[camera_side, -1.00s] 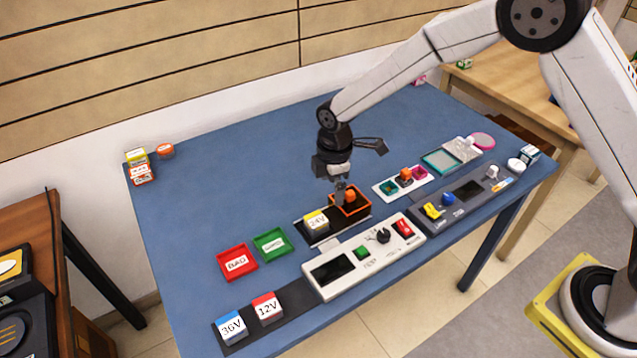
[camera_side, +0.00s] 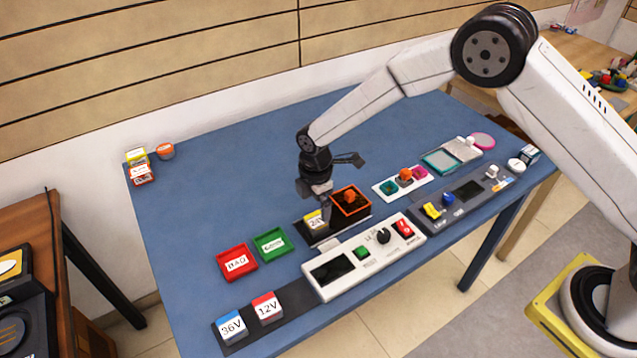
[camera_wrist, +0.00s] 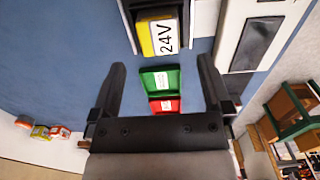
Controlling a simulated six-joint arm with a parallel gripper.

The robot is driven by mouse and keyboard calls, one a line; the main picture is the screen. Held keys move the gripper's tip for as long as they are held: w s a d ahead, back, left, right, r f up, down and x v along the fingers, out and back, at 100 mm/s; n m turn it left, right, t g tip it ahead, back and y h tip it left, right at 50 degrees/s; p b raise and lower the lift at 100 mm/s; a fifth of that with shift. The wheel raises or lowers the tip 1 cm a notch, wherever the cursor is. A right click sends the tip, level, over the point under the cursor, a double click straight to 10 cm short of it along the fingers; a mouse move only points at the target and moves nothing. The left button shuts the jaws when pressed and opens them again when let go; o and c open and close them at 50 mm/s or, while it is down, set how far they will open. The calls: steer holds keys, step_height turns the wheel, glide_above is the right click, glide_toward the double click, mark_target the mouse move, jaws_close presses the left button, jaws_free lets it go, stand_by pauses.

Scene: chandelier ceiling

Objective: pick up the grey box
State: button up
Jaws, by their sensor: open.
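No plainly grey box stands out in either view. The nearest box to my gripper (camera_side: 325,207) is the one marked 24V (camera_side: 312,221), with a yellow end and a pale face. In the side view my gripper is low over this box and partly hides it. In the wrist view the 24V box (camera_wrist: 160,35) lies just beyond the fingertips, roughly centred between them. The fingers (camera_wrist: 162,64) are wide apart, with nothing held. A blue-topped 36V box (camera_side: 231,326) and a red-topped 12V box (camera_side: 267,307) sit on a dark strip at the front left.
An orange-rimmed tray (camera_side: 367,208) holding an orange piece is just right of the 24V box. A white tester panel (camera_side: 330,288) is in front. Green (camera_side: 285,250) and red (camera_side: 221,258) trays lie to the left. The blue table behind is mostly clear.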

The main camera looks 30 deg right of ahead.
mark_target(316, 219)
steer(key=shift+f, duration=2.6)
steer(key=c, duration=1.3)
steer(key=shift+w+r, duration=0.1)
steer(key=shift+r, duration=0.05)
